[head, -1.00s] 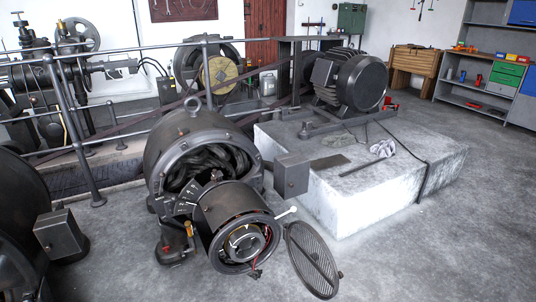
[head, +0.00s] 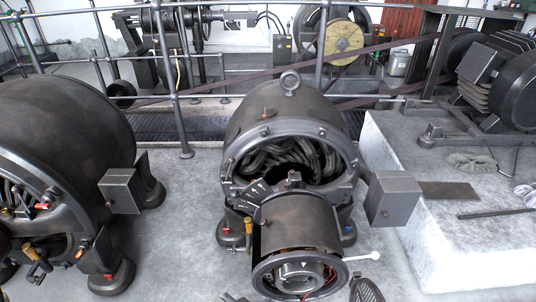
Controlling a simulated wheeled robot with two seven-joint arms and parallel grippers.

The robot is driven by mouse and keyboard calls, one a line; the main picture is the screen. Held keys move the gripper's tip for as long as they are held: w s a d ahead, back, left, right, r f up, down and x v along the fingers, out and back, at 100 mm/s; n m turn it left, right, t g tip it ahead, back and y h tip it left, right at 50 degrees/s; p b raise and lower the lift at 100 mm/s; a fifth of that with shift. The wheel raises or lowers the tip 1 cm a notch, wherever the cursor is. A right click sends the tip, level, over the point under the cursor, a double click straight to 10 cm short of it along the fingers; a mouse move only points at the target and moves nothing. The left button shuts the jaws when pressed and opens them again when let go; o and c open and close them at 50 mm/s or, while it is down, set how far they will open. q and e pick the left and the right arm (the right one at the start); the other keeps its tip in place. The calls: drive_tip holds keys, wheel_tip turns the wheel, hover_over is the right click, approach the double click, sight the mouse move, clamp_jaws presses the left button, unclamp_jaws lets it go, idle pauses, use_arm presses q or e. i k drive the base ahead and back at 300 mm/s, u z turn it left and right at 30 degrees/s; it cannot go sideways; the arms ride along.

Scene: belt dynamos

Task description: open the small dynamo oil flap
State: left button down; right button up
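The small dynamo (head: 240,118) stands in the middle of the head view, a dark round housing with a lifting ring (head: 290,83) on top. Its front is open and shows grey windings. A smaller cylinder (head: 297,222) with a brush ring sits in front. A small brownish fitting (head: 266,114) is on the upper housing, and a brass-coloured fitting (head: 248,226) is low at the left foot. I cannot tell which part is the oil flap, or whether it is open or shut. Neither of my grippers is in view.
A larger dynamo (head: 60,110) fills the left side. Grey boxes (head: 122,190) and (head: 394,198) flank the small dynamo. Railings (head: 178,90) and a belt (head: 270,77) run behind it. A concrete plinth (head: 455,235) with a motor (head: 510,85) stands right. The floor (head: 180,210) between the dynamos is clear.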

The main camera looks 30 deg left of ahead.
sight(293, 175)
drive_tip(key=u, duration=0.95)
drive_tip(key=i, duration=0.8)
drive_tip(key=u, duration=0.9)
